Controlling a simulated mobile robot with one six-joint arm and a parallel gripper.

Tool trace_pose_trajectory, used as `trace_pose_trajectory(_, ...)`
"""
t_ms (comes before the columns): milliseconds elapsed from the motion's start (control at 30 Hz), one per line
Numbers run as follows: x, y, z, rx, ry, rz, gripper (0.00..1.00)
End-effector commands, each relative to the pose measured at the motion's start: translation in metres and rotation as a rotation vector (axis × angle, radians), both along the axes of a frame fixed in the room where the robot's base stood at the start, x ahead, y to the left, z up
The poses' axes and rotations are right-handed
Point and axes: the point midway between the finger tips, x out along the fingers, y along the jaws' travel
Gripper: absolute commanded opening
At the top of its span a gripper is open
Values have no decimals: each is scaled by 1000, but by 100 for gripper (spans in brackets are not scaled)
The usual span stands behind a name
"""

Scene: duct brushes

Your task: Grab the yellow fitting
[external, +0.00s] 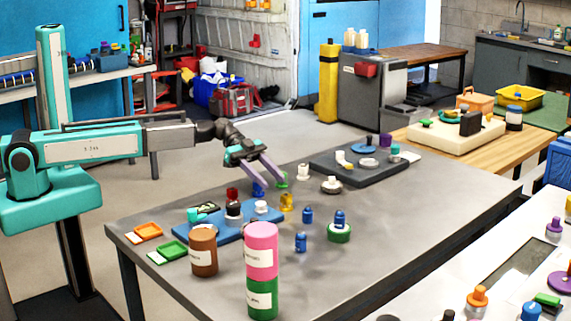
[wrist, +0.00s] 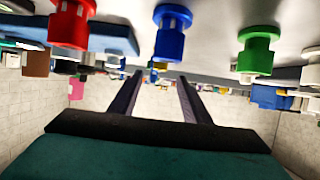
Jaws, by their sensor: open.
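The yellow fitting (external: 286,202) stands upright on the grey table (external: 375,235) in the external view. My gripper (external: 275,186) is open and empty, its two purple fingers reaching down to the right, above and just behind the yellow fitting in the picture. In the wrist view my gripper (wrist: 160,76) shows its fingers apart, with small blurred things between the tips. I cannot tell whether the yellow fitting is among them.
A blue fitting (external: 258,189) and a green fitting (external: 282,180) are close to my fingers. A blue board (external: 222,226) with fittings lies left, a dark board (external: 340,175) behind right. A pink cylinder (external: 261,250) stands in front. The table's front right is clear.

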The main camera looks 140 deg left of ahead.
Motion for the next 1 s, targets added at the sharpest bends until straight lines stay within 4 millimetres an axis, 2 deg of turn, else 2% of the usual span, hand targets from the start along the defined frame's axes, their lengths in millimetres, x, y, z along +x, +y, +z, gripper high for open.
trace_pose_trajectory(133, 11, 0, -5, 0, 0, -1, 44)
trace_pose_trajectory(633, 17, 0, -6, 0, 0, 0, 44)
trace_pose_trajectory(1000, 54, 1, -20, -1, 0, -1, 44)
